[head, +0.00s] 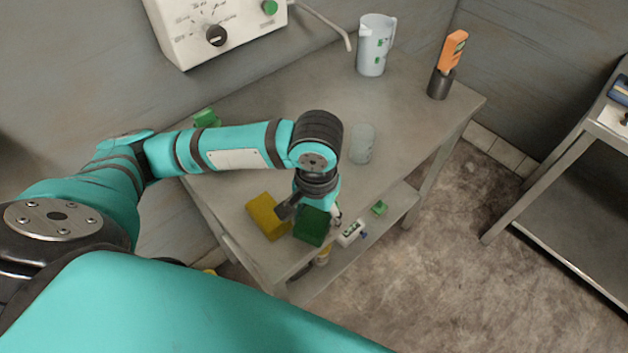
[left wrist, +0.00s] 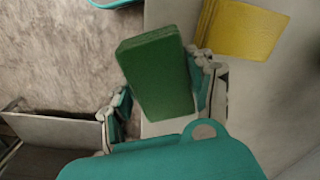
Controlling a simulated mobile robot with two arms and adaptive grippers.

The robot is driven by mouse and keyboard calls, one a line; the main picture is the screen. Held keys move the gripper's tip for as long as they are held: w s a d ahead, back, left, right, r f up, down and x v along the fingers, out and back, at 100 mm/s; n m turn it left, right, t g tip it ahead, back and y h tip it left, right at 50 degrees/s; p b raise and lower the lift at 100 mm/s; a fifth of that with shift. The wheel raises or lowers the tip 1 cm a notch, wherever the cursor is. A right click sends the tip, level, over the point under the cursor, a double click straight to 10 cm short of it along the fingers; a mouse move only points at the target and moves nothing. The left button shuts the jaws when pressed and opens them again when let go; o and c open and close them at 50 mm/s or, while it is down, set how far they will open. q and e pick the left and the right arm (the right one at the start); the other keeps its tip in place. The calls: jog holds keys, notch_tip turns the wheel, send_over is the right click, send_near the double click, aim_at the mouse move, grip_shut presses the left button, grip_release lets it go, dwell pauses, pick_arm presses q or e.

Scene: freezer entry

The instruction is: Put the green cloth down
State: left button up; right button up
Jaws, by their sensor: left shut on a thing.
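The green cloth (head: 313,227) is a dark green folded block near the front edge of the grey metal table (head: 405,118). My left gripper (head: 309,208) is shut on it from above; in the left wrist view the green cloth (left wrist: 156,75) sits between the two fingers (left wrist: 163,92). I cannot tell whether its underside touches the table. A yellow cloth (head: 268,216) lies on the table just left of it, and this yellow cloth also shows in the left wrist view (left wrist: 238,30). My right gripper is not in view.
A clear beaker (head: 362,144), a jug (head: 374,45) and an orange-handled tool in a dark holder (head: 452,50) stand on the table. A small green item (head: 206,118) lies behind my arm. A lower shelf (head: 390,212) holds small items. A white control box (head: 215,30) stands behind.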

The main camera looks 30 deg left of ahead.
pick_arm(q)
jog(key=w+a, duration=0.1)
jog(key=w, duration=0.1)
jog(key=w+a, duration=0.1)
jog(key=w, duration=0.1)
jog(key=w+a+p, duration=0.1)
jog(key=w, duration=0.1)
jog(key=shift+a+f, duration=0.25)
jog(key=shift+a, duration=0.15)
jog(key=w, duration=0.1)
jog(key=a, duration=0.1)
jog(key=w, duration=0.1)
jog(key=shift+w+a+f, duration=0.25)
jog(key=shift+w, duration=0.1)
jog(key=shift+f+p, duration=0.3)
jog(key=shift+f, duration=0.05)
notch_tip(320, 180, down, 2)
jog(key=shift+f, duration=0.1)
jog(key=shift+f+p, duration=0.3)
jog(key=shift+s+f, duration=0.1)
jog(key=o, duration=0.7)
jog(key=shift+o, duration=1.6)
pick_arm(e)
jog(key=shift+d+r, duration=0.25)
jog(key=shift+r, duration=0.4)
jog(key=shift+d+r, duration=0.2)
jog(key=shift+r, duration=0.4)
